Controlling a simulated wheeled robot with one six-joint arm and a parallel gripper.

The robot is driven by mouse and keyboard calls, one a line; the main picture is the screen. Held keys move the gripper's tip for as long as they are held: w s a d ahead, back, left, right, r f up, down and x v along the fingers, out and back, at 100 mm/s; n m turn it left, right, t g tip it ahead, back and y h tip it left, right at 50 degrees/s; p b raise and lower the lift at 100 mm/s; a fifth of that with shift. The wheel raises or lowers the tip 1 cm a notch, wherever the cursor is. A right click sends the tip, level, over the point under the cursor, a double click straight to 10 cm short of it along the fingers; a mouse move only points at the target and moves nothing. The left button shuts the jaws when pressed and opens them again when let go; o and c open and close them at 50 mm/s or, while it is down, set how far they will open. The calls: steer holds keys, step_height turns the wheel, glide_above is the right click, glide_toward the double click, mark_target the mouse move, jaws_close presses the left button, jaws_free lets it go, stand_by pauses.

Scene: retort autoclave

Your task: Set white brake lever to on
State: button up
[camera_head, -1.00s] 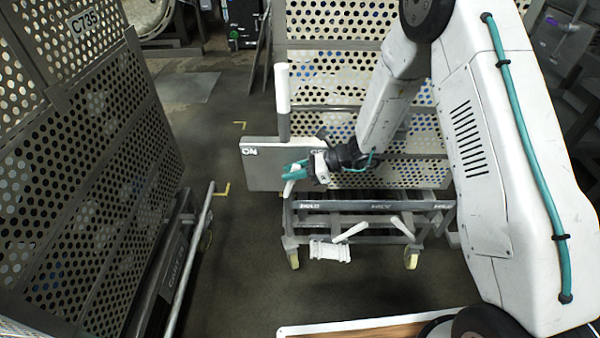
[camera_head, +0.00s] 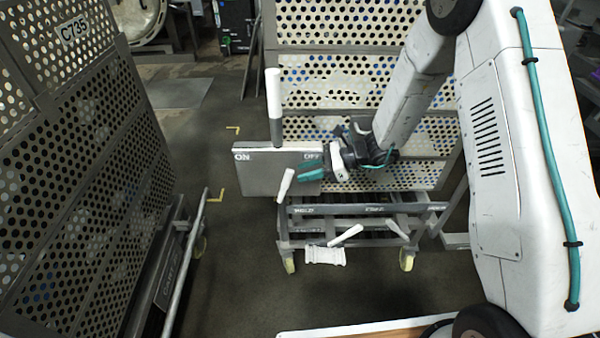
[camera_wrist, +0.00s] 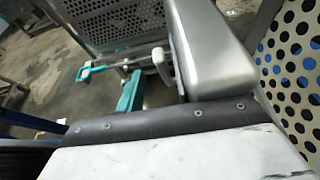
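A grey brake box (camera_head: 260,172) carries the labels ON at its left and OFF at its right. A second, short white handle (camera_head: 286,185) slants at the box's lower front, between the two labels. I cannot tell which is the brake lever. My gripper (camera_head: 311,171) is in front of the box under OFF, just right of the short handle. Its teal fingers are apart and empty, also in the wrist view (camera_wrist: 108,80). A white handle (camera_wrist: 161,66) shows there beside the metal box (camera_wrist: 210,50).
A perforated cage (camera_head: 355,75) on a wheeled cart stands behind the box. White handles (camera_head: 345,236) and a white pedal (camera_head: 325,256) are low on the cart. Another perforated cage (camera_head: 85,150) marked C735 stands left. Open floor (camera_head: 225,235) lies between them.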

steer(key=shift+s+d+r, duration=0.1)
steer(key=shift+d+r, duration=0.15)
steer(key=shift+d, duration=0.25)
steer(key=shift+d, duration=0.3)
steer(key=c, duration=0.6)
steer(key=shift+t+h, duration=0.3)
steer(key=shift+t, duration=0.1)
steer(key=d, duration=0.4)
steer(key=w+d, duration=0.1)
steer(key=d, duration=0.1)
steer(key=shift+r, duration=0.35)
jaws_close()
steer(key=g, duration=0.1)
glide_toward(285, 186)
steer(key=w+a+f, duration=0.1)
steer(key=a+f, duration=0.1)
steer(key=a, duration=0.1)
steer(key=shift+w+a+r+h, duration=0.15)
steer(key=shift+a+r+h, duration=0.05)
steer(key=shift+a+h, duration=0.25)
